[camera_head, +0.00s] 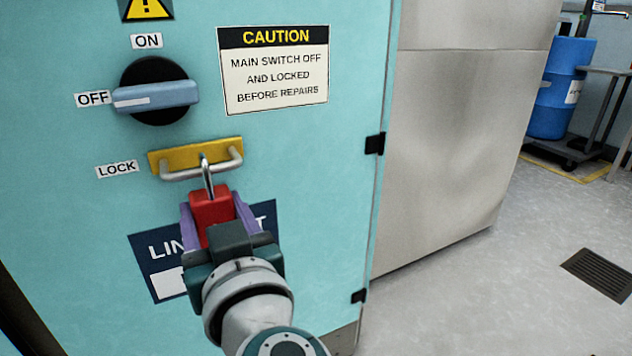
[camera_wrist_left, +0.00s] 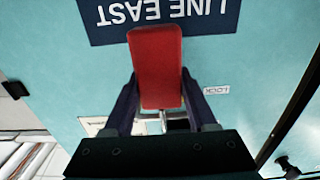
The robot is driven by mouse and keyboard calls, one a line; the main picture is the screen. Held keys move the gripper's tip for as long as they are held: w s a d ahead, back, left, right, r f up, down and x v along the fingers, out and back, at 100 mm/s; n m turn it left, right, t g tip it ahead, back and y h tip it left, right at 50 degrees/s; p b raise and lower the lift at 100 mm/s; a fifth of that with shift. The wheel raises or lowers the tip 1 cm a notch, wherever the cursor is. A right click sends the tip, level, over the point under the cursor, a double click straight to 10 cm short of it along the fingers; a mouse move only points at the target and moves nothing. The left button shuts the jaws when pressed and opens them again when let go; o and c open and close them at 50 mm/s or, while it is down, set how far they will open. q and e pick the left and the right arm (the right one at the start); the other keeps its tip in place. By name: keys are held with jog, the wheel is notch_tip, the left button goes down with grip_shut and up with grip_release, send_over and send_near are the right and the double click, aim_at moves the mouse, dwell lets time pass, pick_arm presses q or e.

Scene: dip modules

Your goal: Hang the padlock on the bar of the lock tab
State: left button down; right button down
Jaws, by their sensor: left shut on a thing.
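The red padlock (camera_head: 211,209) is in my left gripper (camera_head: 221,212), whose purple fingers are shut on its sides. Its silver shackle points up and overlaps the bar (camera_head: 186,175) of the lock tab in the head view. I cannot tell from this view whether the shackle is around the bar or only in front of it. The lock tab is a yellow plate (camera_head: 168,159) on the cabinet, with the silver bar along its front. In the left wrist view the red padlock (camera_wrist_left: 157,65) sits between the fingers and hides most of the bar. My right gripper is not in view.
The teal cabinet door (camera_head: 60,230) carries a rotary switch (camera_head: 155,97) pointing to OFF, a caution sign (camera_head: 275,70) and a dark LINE EAST label (camera_head: 145,245) behind the gripper. A metal cabinet (camera_head: 465,140) stands to the right. Open floor lies at the right.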

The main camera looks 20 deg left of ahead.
pick_arm(q)
jog(key=shift+a, duration=0.15)
jog(key=shift+c, duration=0.6)
grip_release()
